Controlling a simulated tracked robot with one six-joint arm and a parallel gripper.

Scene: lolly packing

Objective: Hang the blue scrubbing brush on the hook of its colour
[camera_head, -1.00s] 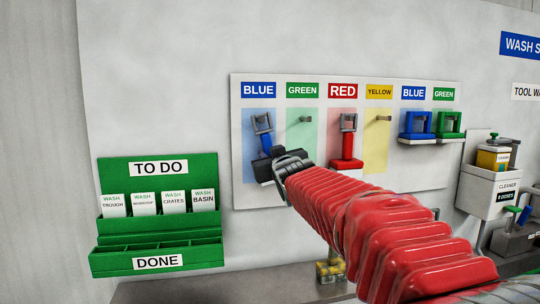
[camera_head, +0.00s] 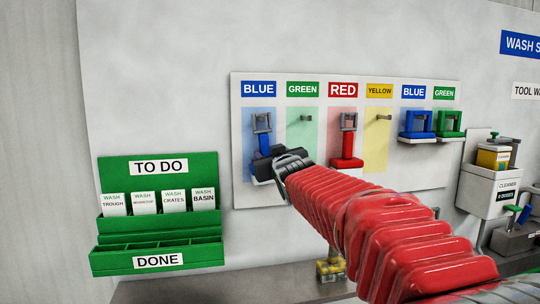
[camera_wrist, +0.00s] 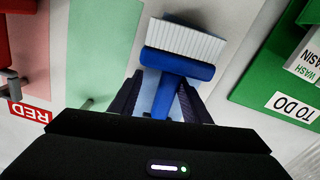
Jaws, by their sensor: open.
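The blue scrubbing brush (camera_head: 264,142) hangs upright on the board under the left BLUE label (camera_head: 258,90), its grey loop at the top and its bristles downward. The hook itself is hidden behind the loop. My gripper (camera_head: 268,165) is at the lower part of the brush, with its fingers around the handle just above the head. In the wrist view the jaws (camera_wrist: 160,103) are open, one finger on each side of the blue handle. The brush's blue head and white bristles (camera_wrist: 187,40) show beyond the fingertips.
A red brush (camera_head: 347,145) hangs to the right under RED. The green hook (camera_head: 305,119) and yellow hook (camera_head: 383,118) are bare. My red arm crosses the board's lower right. A green card rack (camera_head: 157,228) is at the left.

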